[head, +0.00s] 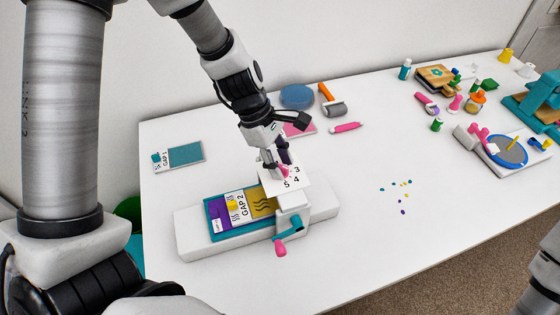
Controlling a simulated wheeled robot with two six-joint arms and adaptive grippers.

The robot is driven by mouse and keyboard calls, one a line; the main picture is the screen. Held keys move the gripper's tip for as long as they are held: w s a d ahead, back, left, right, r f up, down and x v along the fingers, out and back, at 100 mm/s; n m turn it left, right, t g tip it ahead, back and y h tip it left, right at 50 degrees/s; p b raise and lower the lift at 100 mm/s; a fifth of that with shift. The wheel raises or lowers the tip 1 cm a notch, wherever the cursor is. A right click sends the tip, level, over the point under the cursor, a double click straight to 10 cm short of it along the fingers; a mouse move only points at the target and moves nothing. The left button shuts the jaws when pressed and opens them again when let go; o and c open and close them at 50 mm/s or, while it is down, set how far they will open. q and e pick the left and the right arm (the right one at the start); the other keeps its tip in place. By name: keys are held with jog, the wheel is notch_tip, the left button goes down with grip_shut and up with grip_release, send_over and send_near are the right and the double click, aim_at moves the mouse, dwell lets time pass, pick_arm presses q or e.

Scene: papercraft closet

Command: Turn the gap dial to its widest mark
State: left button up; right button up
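The gap dial (297,181) is a white plate with black numbers, 3, 4 and 5 showing, on top of a white press (322,206) with a teal and pink crank (287,238). A pink part of the dial shows at its middle. My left gripper (277,164) points down at the dial, its fingertips at the pink part and hiding some of the plate. The fingers are too small to tell whether they grip it. The numbers behind the gripper are hidden. My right gripper is out of view.
A purple, white and yellow card marked GAP 2 (241,209) lies on the press bed. A teal GAP 1 card (184,155) lies at left. A brayer (333,107), a pink marker (346,127) and scattered dots (403,196) lie around. Tools crowd the right; the table's middle is mostly clear.

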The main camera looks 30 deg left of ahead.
pick_arm(q)
jog(key=shift+s+r, duration=0.1)
jog(key=shift+s, duration=0.05)
jog(key=shift+c, duration=1.4)
jog(key=shift+s+d, duration=0.1)
grip_shut()
jog(key=shift+m+p, duration=0.55)
jog(key=shift+m, duration=0.05)
jog(key=m+g+p, duration=0.1)
jog(key=m+p, duration=0.1)
jog(key=m, duration=0.1)
jog(key=shift+g, duration=0.3)
jog(key=m+g+p, duration=0.1)
jog(key=m+p, duration=0.1)
jog(key=m, duration=0.1)
jog(key=shift+y, duration=0.3)
jog(key=shift+w+m+g+p, duration=0.2)
jog(key=shift+m+g+p, duration=0.2)
jog(key=shift+m, duration=0.6)
